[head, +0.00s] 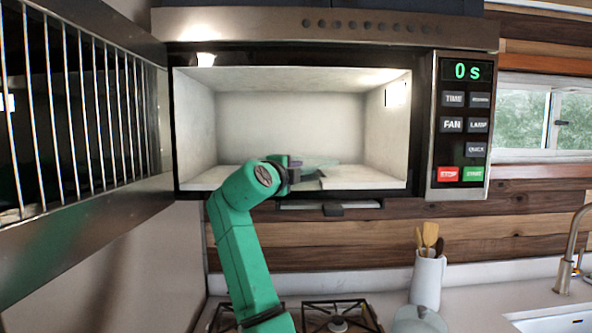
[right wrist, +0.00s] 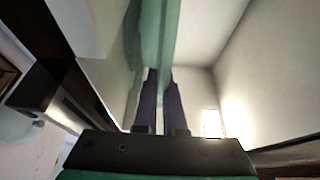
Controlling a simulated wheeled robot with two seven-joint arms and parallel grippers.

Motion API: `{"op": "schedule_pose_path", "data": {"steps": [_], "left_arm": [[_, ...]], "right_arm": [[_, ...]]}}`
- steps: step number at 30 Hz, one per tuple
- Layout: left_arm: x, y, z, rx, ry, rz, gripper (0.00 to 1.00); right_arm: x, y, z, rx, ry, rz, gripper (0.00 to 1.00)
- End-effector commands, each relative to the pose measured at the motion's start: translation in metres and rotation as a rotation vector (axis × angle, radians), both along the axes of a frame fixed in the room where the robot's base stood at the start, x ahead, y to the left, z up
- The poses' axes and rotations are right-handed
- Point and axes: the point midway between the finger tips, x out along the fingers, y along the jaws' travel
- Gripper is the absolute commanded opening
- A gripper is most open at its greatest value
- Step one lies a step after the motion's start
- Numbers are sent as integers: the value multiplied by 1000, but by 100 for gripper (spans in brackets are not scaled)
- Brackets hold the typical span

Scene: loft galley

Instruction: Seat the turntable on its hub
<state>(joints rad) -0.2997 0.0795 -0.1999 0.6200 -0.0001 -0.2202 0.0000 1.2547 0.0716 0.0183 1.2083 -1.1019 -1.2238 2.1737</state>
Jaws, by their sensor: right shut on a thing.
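The microwave (head: 300,115) has an open, lit, pale cavity. The turntable (head: 320,163) is a thin, clear greenish glass plate, low inside the cavity. In the right wrist view the glass (right wrist: 158,40) runs away from between the dark fingers. My right gripper (head: 294,165) reaches in through the opening and is shut on the turntable's near edge. In the right wrist view the right gripper (right wrist: 161,85) has its fingers on both sides of the glass. I cannot make out the hub, nor tell whether the plate touches the cavity floor. My left gripper is not in view.
A control panel (head: 464,125) reading "0 s" is right of the cavity. Below are stove grates (head: 340,315), a utensil jug (head: 427,283) and a sink (head: 550,318). The upper cavity is empty.

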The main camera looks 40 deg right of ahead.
Motion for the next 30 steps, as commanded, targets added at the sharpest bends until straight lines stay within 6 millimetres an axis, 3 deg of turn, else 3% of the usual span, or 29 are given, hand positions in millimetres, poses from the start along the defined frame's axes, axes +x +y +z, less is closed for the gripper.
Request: {"op": "schedule_pose_path", "data": {"steps": [30], "left_arm": [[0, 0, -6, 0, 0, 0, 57]], "right_arm": [[-1, 1, -3, -4, -6, 1, 0]]}}
